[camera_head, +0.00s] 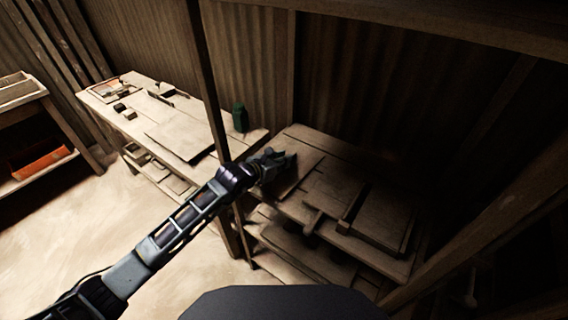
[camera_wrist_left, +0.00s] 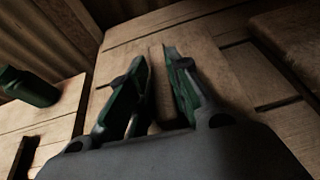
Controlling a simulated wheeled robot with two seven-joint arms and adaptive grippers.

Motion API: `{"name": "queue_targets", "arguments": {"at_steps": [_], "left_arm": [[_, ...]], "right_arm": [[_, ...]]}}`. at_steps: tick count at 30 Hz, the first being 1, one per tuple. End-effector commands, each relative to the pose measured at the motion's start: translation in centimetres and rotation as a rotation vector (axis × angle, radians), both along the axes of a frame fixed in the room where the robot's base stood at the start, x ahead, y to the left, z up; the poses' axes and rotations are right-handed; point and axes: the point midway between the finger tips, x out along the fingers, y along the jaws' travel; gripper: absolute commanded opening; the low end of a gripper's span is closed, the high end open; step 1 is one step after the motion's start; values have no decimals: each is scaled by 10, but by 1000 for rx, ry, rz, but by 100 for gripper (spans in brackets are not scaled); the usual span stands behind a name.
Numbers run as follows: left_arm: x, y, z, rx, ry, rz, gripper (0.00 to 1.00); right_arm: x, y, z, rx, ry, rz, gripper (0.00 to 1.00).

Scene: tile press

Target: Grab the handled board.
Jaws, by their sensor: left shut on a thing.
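My left gripper (camera_head: 284,160) reaches over the wooden bench at the centre. In the left wrist view its two dark green fingers (camera_wrist_left: 160,85) are closed around a narrow upright wooden piece, which looks like the handle of the handled board (camera_wrist_left: 210,62). The pale flat board lies under and beyond the fingers. In the head view the board (camera_head: 292,182) is partly hidden by the gripper and appears to rest on the bench top. My right gripper is in neither view.
A darker board (camera_head: 385,215) with a raised bar lies at the bench's right. A green bottle (camera_head: 240,118) stands on the left table, which also holds a flat panel (camera_head: 180,140) and small tools. A wooden post (camera_head: 207,80) rises close to my left arm.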

Motion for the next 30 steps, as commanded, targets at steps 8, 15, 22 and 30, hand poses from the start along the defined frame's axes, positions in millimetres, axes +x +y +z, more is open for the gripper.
{"name": "queue_targets", "arguments": {"at_steps": [8,15,22,30], "left_arm": [[1,-1,12,-2,-4,0,0],[1,-1,41,-3,-5,0,0],[0,-1,86,-4,-7,-2,0],[0,0,144,-2,-9,-2,0]], "right_arm": [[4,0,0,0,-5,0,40],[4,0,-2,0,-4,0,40],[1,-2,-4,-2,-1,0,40],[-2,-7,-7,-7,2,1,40]]}}
